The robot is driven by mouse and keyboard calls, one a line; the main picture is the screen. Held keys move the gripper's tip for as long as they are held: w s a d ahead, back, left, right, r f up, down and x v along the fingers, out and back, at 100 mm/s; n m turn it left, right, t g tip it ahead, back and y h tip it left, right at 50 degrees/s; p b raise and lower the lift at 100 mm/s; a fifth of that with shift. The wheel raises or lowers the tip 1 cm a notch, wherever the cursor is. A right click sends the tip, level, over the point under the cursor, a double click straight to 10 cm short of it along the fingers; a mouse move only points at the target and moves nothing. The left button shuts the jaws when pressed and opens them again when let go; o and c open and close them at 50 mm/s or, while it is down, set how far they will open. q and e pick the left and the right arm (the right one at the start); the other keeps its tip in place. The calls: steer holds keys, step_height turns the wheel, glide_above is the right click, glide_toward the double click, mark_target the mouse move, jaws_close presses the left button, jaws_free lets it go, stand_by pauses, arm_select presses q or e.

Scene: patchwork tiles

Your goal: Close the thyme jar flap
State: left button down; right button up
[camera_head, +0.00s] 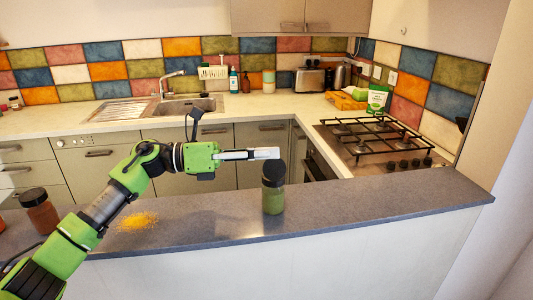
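A small jar (273,198) with green contents and a dark top (273,173) stands upright on the grey counter; it looks like the thyme jar. I cannot tell whether its flap is up or down at this size. My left gripper (278,153) reaches in from the left, level, with its fingertips just above the dark top in the picture. I cannot tell whether they touch it. The fingers show as one slim bar, so their opening is unclear. Nothing shows held in them. My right gripper is not in view.
The grey counter (380,203) is clear right of the jar. A jar (40,213) with reddish-brown contents and a dark top stands at the left. Orange-yellow powder (138,221) lies on the counter. A gas hob (375,140) and sink (187,105) are behind.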

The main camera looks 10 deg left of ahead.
arm_select(q)
steer(key=c, duration=2.3)
jaws_free()
steer(key=shift+c, duration=0.2)
steer(key=v, duration=1.2)
